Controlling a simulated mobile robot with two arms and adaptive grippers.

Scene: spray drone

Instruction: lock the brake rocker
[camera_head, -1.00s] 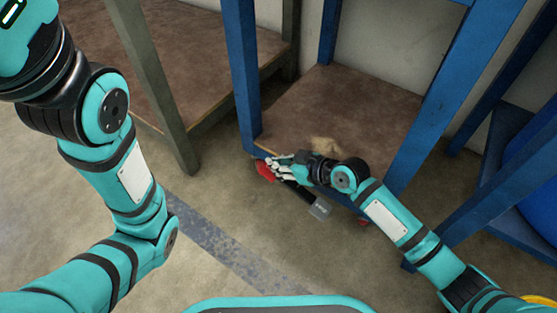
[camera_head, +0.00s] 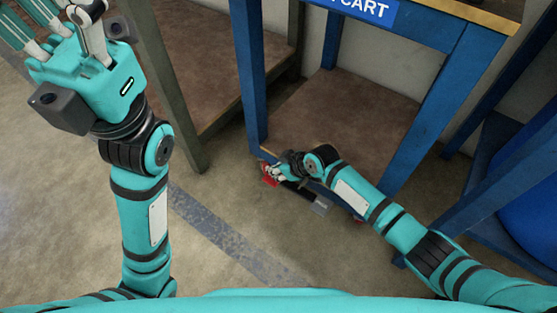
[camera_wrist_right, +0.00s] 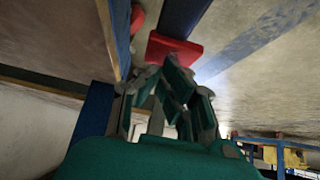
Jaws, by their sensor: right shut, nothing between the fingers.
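The brake rocker (camera_head: 270,174) is a small red piece low at the front left corner of the blue cart (camera_head: 250,85). In the right wrist view, the red rocker (camera_wrist_right: 175,47) lies just beyond my fingertips. My right gripper (camera_head: 277,171) is at the rocker, with its fingers shut and empty. Its grey-tipped fingers also show in the right wrist view (camera_wrist_right: 175,88). I cannot tell whether they touch the rocker; the caster is mostly hidden. My left gripper (camera_head: 60,15) is raised at the top left, fingers spread apart and partly cut off.
The cart has a brown lower shelf (camera_head: 345,115) and a "CART" sign (camera_head: 365,8). Another red piece (camera_head: 358,218) is low at its right leg. A grey-green framed table (camera_head: 180,100) stands left. Concrete floor (camera_head: 215,200) is clear in front.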

